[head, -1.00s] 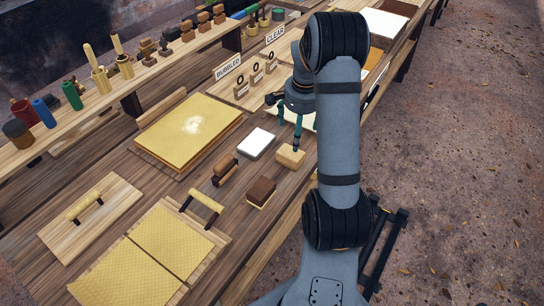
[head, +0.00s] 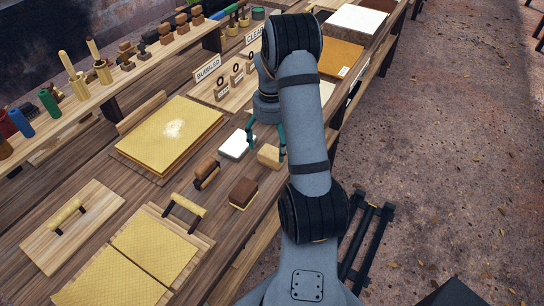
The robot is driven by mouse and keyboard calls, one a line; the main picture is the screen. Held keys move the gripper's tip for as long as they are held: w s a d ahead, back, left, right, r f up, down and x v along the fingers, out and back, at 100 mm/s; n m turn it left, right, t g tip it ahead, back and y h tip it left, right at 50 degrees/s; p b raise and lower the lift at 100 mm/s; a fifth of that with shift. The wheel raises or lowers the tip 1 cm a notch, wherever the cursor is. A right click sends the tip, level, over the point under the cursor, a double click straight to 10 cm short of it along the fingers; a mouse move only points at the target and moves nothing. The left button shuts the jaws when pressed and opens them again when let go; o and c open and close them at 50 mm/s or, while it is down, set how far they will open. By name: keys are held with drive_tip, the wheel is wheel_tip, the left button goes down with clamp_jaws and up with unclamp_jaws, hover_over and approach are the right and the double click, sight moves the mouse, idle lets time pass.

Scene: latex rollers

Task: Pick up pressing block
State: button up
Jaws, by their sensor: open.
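My gripper (head: 266,148) is open, with its two teal fingers pointing down. In the head view the fingers appear on either side of a small tan block (head: 268,156), which fits the pressing block. The left fingertip is near the right edge of a white block (head: 236,145), and the right fingertip is at the tan block's right side. I cannot tell whether either finger touches the tan block. My arm hides part of the bench behind the gripper.
A brown-topped brush-like block (head: 243,193) and a block with a handle (head: 206,173) stand nearby. Yellow textured sheets (head: 172,133) lie to the left. Handled rollers (head: 186,207) lie at the front. The BUBBLED sign (head: 208,69) stands behind. The bench's right edge is close.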

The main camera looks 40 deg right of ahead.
sight(270, 154)
drive_tip(key=shift+w+f+p, duration=0.2)
drive_tip(key=shift+f+p, duration=0.4)
drive_tip(key=shift+f, duration=1)
drive_tip(key=shift+w+f+p, duration=0.15)
drive_tip(key=shift+f+p, duration=0.45)
drive_tip(key=shift+f, duration=1)
drive_tip(key=shift+c, duration=0.4)
drive_tip(key=c, duration=1.3)
drive_tip(key=shift+r, duration=0.1)
drive_tip(key=shift+c, duration=0.3)
